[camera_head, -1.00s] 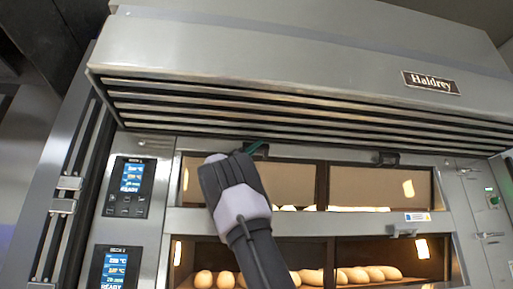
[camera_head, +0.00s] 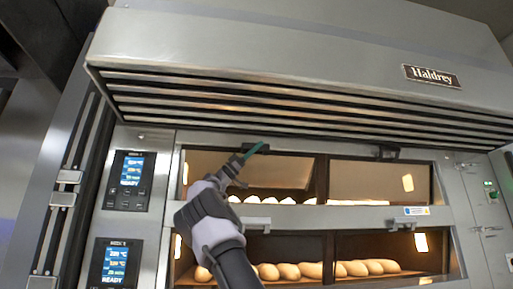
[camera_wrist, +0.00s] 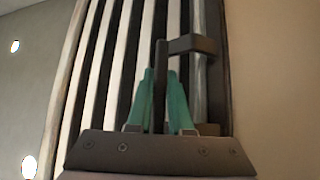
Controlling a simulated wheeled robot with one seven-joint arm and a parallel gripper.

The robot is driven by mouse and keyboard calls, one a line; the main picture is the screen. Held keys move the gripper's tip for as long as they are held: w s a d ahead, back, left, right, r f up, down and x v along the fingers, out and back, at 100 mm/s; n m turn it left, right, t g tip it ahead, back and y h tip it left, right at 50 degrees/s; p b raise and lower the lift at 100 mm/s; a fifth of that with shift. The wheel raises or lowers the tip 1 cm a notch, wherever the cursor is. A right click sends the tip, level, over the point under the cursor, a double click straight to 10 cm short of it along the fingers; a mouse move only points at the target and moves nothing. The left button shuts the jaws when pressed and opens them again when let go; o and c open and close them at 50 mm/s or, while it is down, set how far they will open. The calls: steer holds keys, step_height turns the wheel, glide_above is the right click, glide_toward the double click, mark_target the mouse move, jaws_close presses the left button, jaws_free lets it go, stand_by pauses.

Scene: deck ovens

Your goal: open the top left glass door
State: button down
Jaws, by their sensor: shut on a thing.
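The top left glass door (camera_head: 285,173) is the left pane of the upper oven deck. Pale rolls (camera_head: 280,197) show below its glass, so it appears partly swung away from its frame; how far I cannot tell. My gripper (camera_head: 255,149) is at the door's top edge, with green fingertips at the handle. In the wrist view the green fingers (camera_wrist: 161,100) are shut on either side of a dark handle bar (camera_wrist: 161,65), which has a bracket to the right. My gripper hides part of the handle and the door's left side in the head view.
The top right door (camera_head: 375,180) is shut, with its handle (camera_head: 389,153) at the top. A slatted hood (camera_head: 300,125) overhangs close above. Control screens (camera_head: 130,173) stand at the left. A lower deck (camera_head: 340,245) holds several rolls.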

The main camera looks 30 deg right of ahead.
stand_by(0.4)
steer(key=c, duration=1.1)
jaws_free()
